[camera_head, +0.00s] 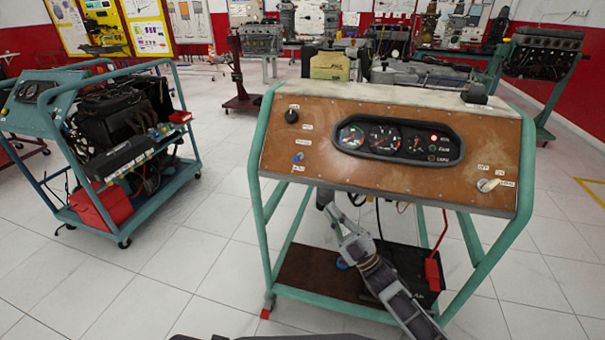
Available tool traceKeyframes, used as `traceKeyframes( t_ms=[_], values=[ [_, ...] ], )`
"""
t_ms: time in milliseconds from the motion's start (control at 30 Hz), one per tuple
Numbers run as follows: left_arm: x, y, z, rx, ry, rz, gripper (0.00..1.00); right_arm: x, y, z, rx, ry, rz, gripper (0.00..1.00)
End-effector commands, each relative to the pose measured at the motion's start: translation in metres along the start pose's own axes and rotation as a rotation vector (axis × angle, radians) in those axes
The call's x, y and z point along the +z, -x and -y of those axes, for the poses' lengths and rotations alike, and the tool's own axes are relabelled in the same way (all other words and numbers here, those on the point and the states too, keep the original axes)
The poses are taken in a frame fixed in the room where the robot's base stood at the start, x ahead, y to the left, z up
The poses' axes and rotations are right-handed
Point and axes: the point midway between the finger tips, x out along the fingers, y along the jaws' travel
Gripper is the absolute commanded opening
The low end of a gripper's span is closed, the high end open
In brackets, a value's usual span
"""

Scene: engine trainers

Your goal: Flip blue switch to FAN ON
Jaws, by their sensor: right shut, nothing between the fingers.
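The blue switch (298,157) is a small toggle on the left part of the brown control panel (400,187), with small white labels above and below it. The label text is too small to read surely, and I cannot tell the switch's position. My right gripper (326,199) is shut and empty. It shows at the panel's lower edge, below and to the right of the blue switch and apart from it. Its arm reaches up from the bottom right in front of the stand. My left gripper is not in view.
The panel also holds a black knob (291,116), a gauge cluster (398,139) and a key switch (487,185). The green stand frame (483,270) surrounds a battery (408,265) below. Another engine trainer (120,150) stands left; tiled floor (190,240) between is clear.

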Motion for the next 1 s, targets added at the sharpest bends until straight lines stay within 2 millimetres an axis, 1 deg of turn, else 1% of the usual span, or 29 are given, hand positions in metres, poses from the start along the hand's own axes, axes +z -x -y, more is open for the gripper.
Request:
traceKeyframes(
  t_ms=[300,467,667,1000],
  values=[
    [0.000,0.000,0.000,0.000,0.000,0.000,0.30,0.000,-0.001,0.000,0.000,-0.001,0.001,0.00],
    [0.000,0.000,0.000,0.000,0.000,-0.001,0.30,0.000,-0.005,0.000,0.000,0.000,0.000,0.00],
    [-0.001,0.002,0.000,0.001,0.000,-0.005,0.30,0.000,-0.020,0.000,0.001,-0.001,-0.001,0.00],
    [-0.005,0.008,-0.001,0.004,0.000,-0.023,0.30,0.000,-0.059,0.000,0.001,-0.001,-0.001,0.00]
  ],
)
